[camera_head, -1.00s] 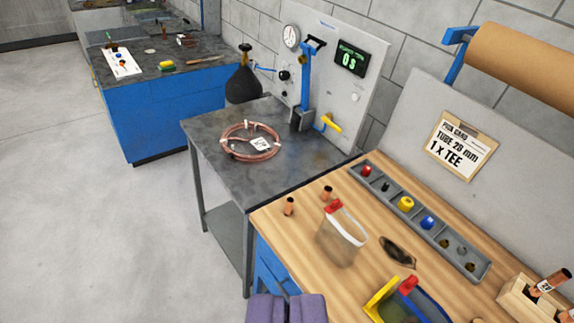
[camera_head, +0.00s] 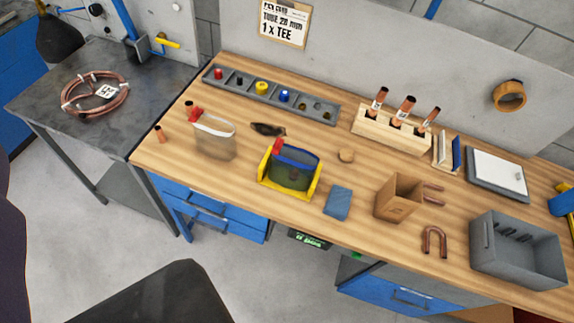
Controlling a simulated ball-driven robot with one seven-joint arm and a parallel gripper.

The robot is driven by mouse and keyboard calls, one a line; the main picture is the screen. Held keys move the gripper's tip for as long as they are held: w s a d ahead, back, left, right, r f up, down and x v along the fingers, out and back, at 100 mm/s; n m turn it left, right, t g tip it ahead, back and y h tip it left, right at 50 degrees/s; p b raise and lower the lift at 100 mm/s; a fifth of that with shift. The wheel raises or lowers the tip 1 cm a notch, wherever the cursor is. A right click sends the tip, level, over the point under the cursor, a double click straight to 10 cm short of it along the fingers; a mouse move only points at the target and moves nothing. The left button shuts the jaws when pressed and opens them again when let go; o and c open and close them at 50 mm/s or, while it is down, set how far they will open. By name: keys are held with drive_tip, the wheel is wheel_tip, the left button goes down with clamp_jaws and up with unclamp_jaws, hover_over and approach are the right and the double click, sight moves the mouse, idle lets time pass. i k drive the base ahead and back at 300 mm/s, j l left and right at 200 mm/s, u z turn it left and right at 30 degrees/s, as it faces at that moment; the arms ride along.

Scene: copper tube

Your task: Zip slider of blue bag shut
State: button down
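The blue bag (camera_head: 293,170) is see-through with a blue rim along its top. It stands upright in a yellow holder (camera_head: 263,183) near the front of the wooden bench. Its red zip slider (camera_head: 277,146) sits at the left end of the rim. A second clear bag with a white rim (camera_head: 214,140) stands to its left, with a red slider (camera_head: 195,114) at its left end. My gripper's fingertips are not visible. Dark shapes at the left and bottom edges hide some floor, apart from the bags.
A part tray (camera_head: 330,107) and a wooden block with copper tubes (camera_head: 393,131) stand behind. A dark leaf-shaped item (camera_head: 268,129), a blue pad (camera_head: 338,203), a cardboard box (camera_head: 396,198) and a grey bin (camera_head: 520,260) share the bench (camera_head: 300,225). Copper coil (camera_head: 94,94) lies on the left table.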

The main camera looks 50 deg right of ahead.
sight(275, 149)
drive_tip(key=i+l+z, duration=0.1)
drive_tip(key=i, duration=0.6)
drive_tip(key=i+l, duration=0.2)
drive_tip(key=i, duration=0.5)
drive_tip(key=z, duration=0.05)
